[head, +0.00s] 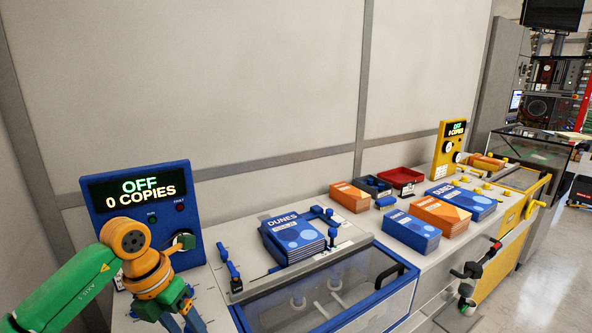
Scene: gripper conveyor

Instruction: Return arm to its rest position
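My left arm, green with orange joints, comes in from the lower left. Its gripper (184,322) is low in the head view, in front of the blue control panel (140,210). The fingertips are cut off by the bottom edge, so I cannot tell how far apart they are. No held object shows. The panel's screen reads "OFF, 0 COPIES", and the arm's wrist covers part of the panel's lower face. My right gripper does not show.
Right of the arm, a stack of blue "DUNES" booklets (291,240) sits above a blue-framed clear cover (330,290). Blue booklets (410,231), orange booklets (440,214) and a red tray (401,177) lie farther right. A yellow panel (448,150) stands beyond. A wall closes the back.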

